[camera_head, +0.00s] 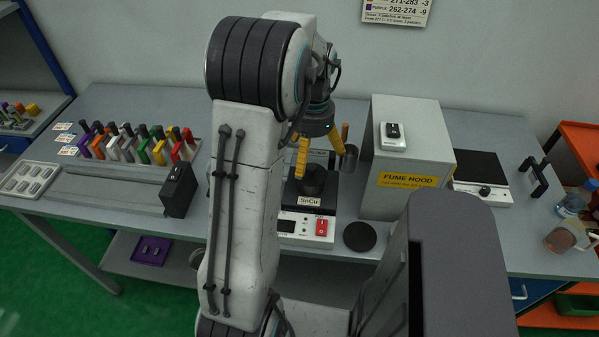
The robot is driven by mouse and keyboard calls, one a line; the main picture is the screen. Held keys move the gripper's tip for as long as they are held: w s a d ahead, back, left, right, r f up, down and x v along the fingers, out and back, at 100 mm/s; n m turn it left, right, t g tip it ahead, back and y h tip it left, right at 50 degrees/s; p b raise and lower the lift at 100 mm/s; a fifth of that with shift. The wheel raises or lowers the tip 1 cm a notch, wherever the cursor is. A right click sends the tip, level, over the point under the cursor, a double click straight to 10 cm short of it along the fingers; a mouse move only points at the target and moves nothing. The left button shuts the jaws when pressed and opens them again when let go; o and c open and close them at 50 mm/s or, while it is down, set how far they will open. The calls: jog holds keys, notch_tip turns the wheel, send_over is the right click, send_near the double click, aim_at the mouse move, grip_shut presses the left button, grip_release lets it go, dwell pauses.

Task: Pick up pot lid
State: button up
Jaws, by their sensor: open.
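A flat dark round disc (360,236), which looks like the pot lid, lies on the bench just right of the solder pot unit's front. The dark solder pot (313,182) stands on a white unit with an "SnCu" label and a red switch. I cannot tell whether its dark top is open or covered. My gripper (320,161) has yellow fingers, open and apart, and points down over the pot, behind and left of the disc in the picture. Nothing shows between the fingers. My arm hides part of the bench to the left of the pot.
A grey fume hood (408,165) stands right of the pot, close to my gripper. A hotplate (482,182) and black handle (533,175) are farther right. Several coloured tools (140,147) stand in a rack at left, near a black box (178,190).

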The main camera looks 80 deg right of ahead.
aim_at(312, 166)
jog(key=shift+s+d+f+p, duration=0.1)
jog(key=shift+f+p, duration=0.1)
jog(key=shift+f, duration=1.4)
jog(key=shift+s+d+f+p, duration=0.1)
jog(key=shift+f+p, duration=0.1)
jog(key=shift+f, duration=1.4)
jog(key=shift+c, duration=0.5)
jog(key=c, duration=1.2)
jog(key=shift+c, duration=0.2)
